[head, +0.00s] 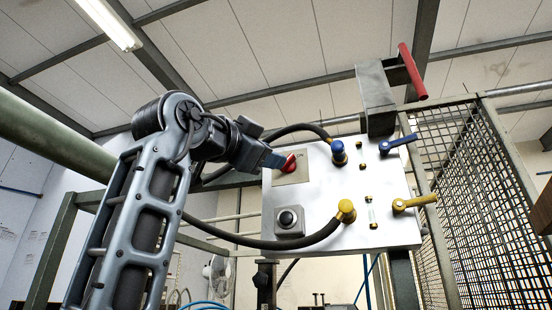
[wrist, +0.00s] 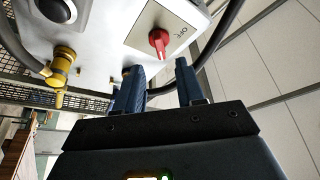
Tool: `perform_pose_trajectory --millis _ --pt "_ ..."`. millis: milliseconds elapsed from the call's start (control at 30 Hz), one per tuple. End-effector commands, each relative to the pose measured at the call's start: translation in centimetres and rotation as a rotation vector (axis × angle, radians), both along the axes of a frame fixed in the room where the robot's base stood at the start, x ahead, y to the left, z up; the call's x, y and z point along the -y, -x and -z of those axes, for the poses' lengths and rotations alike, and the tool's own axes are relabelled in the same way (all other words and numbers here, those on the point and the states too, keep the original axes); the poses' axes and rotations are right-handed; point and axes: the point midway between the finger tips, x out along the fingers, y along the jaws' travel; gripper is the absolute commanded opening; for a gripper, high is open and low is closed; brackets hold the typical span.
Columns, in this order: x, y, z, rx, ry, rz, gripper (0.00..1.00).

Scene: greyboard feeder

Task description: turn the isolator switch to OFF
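The isolator switch is a red knob (head: 289,162) on a pale square plate (head: 292,175) at the upper left of the white panel. In the wrist view the red knob (wrist: 158,40) shows clearly, with dark lettering that looks like OFF beside it on the plate. My gripper (head: 274,160) is just left of the knob in the head view. In the wrist view my gripper's two blue fingers (wrist: 160,78) are apart with nothing between them. The knob appears beyond the fingertips; I cannot tell whether they touch it.
A black push button (head: 287,218) in a grey box sits below the switch. Blue (head: 338,152) and yellow (head: 346,210) hose fittings, a blue lever (head: 398,144) and a yellow lever (head: 415,202) stick out to the right. A red handle (head: 412,70) rises above. Mesh fencing (head: 470,190) stands right.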

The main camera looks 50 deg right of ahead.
Motion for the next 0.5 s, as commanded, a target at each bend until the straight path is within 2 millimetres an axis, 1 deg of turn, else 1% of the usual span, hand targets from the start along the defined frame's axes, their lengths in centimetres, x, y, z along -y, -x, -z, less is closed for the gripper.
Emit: perform_pose_trajectory --millis 33,100,233,400,500 --pt "0.9 0.0 -0.5 0.0 0.001 0.002 0.38" --pt "2.0 -0.1 -0.8 -0.001 0.0 0.002 0.38" --pt "3.7 -0.2 -1.3 -0.001 0.001 0.001 0.38" --pt "5.1 -0.4 -1.6 -0.001 0.002 -0.001 0.38" --pt "5.4 -0.4 -1.6 -0.001 0.002 0.0 0.38"
